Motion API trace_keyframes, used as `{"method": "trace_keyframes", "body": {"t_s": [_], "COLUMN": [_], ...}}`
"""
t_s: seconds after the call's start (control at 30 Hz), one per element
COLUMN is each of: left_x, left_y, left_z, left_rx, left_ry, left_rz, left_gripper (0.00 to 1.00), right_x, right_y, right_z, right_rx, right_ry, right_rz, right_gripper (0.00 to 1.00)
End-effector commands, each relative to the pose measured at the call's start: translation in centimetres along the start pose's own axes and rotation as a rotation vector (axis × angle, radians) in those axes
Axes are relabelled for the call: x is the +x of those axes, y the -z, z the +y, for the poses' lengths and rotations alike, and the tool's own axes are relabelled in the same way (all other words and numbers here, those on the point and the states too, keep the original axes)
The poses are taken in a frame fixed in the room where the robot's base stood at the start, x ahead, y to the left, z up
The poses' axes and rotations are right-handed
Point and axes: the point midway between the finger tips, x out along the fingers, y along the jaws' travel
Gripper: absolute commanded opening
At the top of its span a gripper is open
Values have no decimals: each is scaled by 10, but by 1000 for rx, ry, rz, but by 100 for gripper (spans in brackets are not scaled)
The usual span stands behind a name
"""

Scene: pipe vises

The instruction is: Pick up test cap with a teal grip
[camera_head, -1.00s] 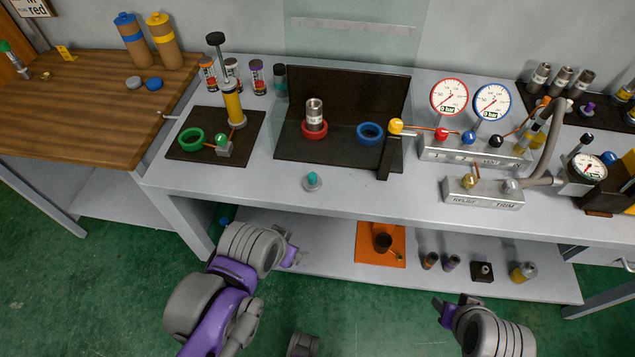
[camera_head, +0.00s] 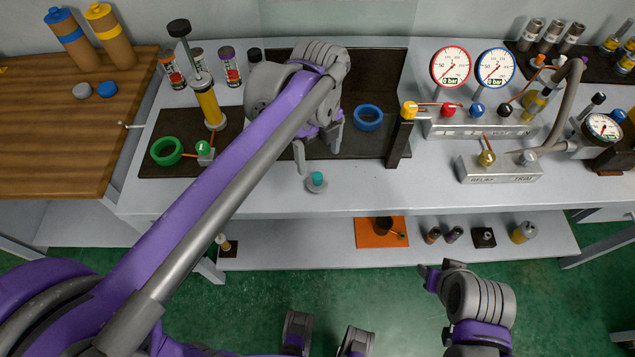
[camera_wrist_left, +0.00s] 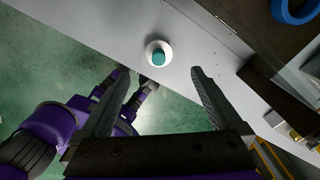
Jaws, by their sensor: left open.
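The test cap (camera_head: 316,182), a pale grey disc with a teal grip on top, stands on the grey bench near its front edge. In the left wrist view the cap (camera_wrist_left: 158,54) lies beyond the fingertips, roughly centred between them. My left gripper (camera_head: 319,153) is open and empty. In the head view it hangs above and just behind the cap, apart from it. Its two fingers also show spread in the left wrist view (camera_wrist_left: 160,72). My right gripper (camera_head: 430,276) is low in front of the bench, away from the cap; its jaw opening is unclear.
A blue ring (camera_head: 368,117) lies on the dark mat behind the cap. A black post with a yellow ball (camera_head: 398,140) and a gauge manifold (camera_head: 480,125) stand right. A green ring (camera_head: 166,151) lies left. My left arm hides part of the mat. The bench around the cap is clear.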

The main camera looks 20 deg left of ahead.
Motion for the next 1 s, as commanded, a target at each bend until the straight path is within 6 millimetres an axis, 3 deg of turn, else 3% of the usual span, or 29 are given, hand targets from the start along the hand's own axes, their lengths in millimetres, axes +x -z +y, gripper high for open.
{"method": "trace_keyframes", "body": {"t_s": [0.1,0.37,0.63,0.93,1.0], "left_x": [21,43,82,88,88], "left_y": [0,-1,-2,-2,-2], "left_z": [0,1,2,2,2], "left_rx": [-2,-4,-6,-5,-5], "left_ry": [1,1,2,2,2], "left_rz": [0,-1,-1,-1,-1], "left_gripper": [98,98,98,98,90], "right_x": [2,4,6,6,6], "right_y": [-2,-3,-4,-4,-4], "right_z": [0,0,0,0,0], "right_rx": [0,0,0,0,0], "right_ry": [0,0,0,0,0], "right_rz": [-1,-2,-3,-3,-3], "right_gripper": [50,50,50,50,50]}}
